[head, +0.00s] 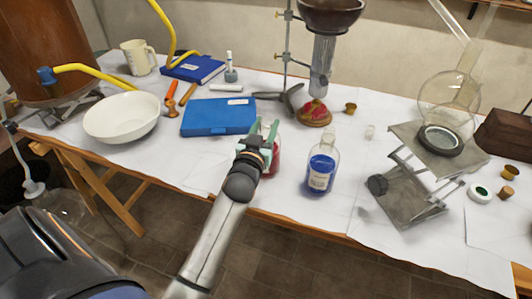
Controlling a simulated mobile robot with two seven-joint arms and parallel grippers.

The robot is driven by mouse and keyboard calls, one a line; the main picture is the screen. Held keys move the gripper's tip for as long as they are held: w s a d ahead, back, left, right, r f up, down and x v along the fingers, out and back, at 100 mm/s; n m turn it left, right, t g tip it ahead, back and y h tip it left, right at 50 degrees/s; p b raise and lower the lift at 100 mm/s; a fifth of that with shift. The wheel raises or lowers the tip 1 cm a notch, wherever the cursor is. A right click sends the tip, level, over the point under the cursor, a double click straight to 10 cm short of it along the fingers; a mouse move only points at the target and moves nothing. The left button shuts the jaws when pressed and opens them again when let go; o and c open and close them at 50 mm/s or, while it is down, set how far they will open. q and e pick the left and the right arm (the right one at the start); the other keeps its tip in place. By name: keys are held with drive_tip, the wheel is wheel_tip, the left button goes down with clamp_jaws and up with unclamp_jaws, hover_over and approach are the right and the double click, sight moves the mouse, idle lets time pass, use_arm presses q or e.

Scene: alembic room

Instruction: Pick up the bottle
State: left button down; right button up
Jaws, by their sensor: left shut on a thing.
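A clear bottle with red contents (275,158) stands near the table's front edge, partly hidden behind my left gripper. My left gripper (265,129) has its pale green fingers around the upper part of this bottle and is shut on it. The bottle seems to be at table height; I cannot tell whether its base touches the table. A second clear bottle with blue liquid and a pale label (320,172) stands upright just to the right, apart from the gripper. My right gripper is not in view.
A blue case (218,117) lies just behind left, with a white bowl (121,117) farther left. A stand holds a dark bowl (331,13) above a glass tube. A metal lab jack (407,195) and round flask (449,95) stand right. The table front edge is close.

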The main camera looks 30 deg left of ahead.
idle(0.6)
use_arm(q)
drive_tip(key=shift+w+r, duration=0.1)
drive_tip(key=shift+r, duration=0.1)
drive_tip(key=shift+r, duration=0.15)
